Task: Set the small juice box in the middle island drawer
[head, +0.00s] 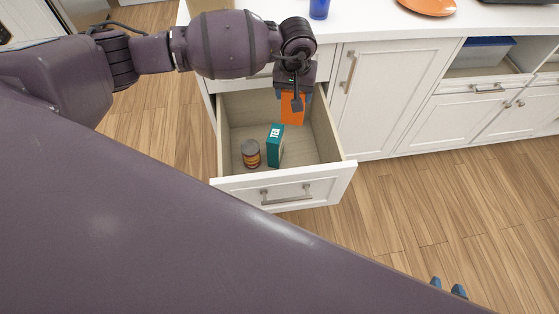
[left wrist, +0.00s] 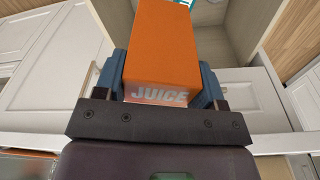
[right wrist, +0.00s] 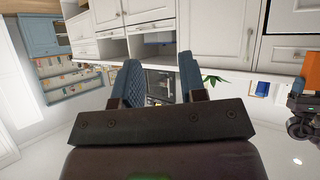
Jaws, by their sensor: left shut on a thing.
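The small orange juice box (head: 292,108) is in my left gripper (head: 292,92), over the back right part of the open middle island drawer (head: 283,194). In the left wrist view the juice box (left wrist: 163,45) sits between the two blue fingers of my left gripper (left wrist: 163,85), with "JUICE" on its near face. From the head view I cannot tell whether its lower end touches the drawer floor. My right gripper (right wrist: 165,80) is open and empty in the right wrist view, away from the drawer; its blue fingertips show at the bottom right of the head view (head: 449,287).
Inside the drawer stand a teal tea box (head: 276,146) and a brown can (head: 250,153), toward the front and left. The drawer's back left floor is clear. The white counter (head: 360,22) above holds a blue cup (head: 319,9) and an orange plate (head: 428,6).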

